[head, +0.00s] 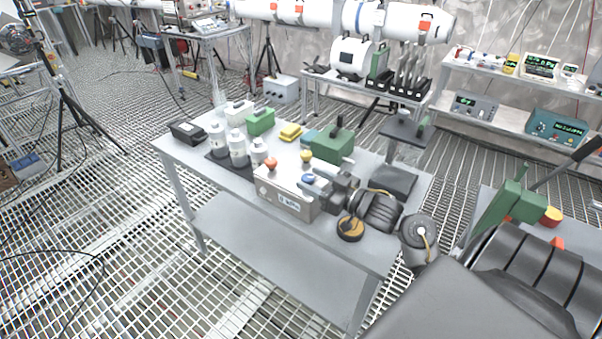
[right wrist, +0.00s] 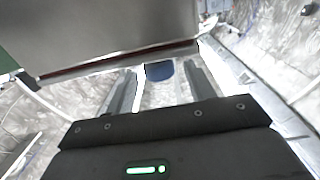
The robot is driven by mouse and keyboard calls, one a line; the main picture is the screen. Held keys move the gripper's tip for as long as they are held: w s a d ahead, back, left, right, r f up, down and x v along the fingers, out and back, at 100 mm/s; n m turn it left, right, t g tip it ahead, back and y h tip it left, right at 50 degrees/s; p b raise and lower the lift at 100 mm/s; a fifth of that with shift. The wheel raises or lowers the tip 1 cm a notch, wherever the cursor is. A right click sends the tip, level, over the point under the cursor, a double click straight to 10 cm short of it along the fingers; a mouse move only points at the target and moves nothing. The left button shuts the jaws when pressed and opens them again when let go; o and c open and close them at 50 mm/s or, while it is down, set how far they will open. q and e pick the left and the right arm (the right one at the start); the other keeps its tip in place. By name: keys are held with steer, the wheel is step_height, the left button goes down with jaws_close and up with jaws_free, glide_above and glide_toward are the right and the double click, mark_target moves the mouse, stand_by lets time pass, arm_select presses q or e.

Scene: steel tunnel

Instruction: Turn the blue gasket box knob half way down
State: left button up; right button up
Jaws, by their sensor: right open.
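The gasket box (head: 285,197) is a grey metal case with a white label, near the front edge of the middle table. The blue knob (head: 308,178) is on its top at the right end, and it also shows in the right wrist view (right wrist: 159,71). My right gripper (head: 318,181) comes in from the right beside the blue knob. In the right wrist view its two fingers (right wrist: 166,75) are apart, with the blue knob between or just beyond their tips; contact cannot be told. My left gripper is not in view.
An orange-red knob (head: 271,164) and a yellow knob (head: 306,156) stand close by. A black-and-orange round item (head: 350,228) lies at right. The lower shelf (head: 270,250) is clear.

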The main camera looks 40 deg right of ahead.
mark_target(303, 175)
steer(key=x, duration=0.3)
steer(key=shift+w+a, duration=0.1)
steer(key=shift+w, duration=0.1)
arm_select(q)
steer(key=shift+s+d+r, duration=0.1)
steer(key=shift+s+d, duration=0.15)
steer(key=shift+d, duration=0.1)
arm_select(e)
steer(key=shift+w+a, duration=0.1)
steer(key=shift+w, duration=0.25)
steer(key=shift+c, duration=0.2)
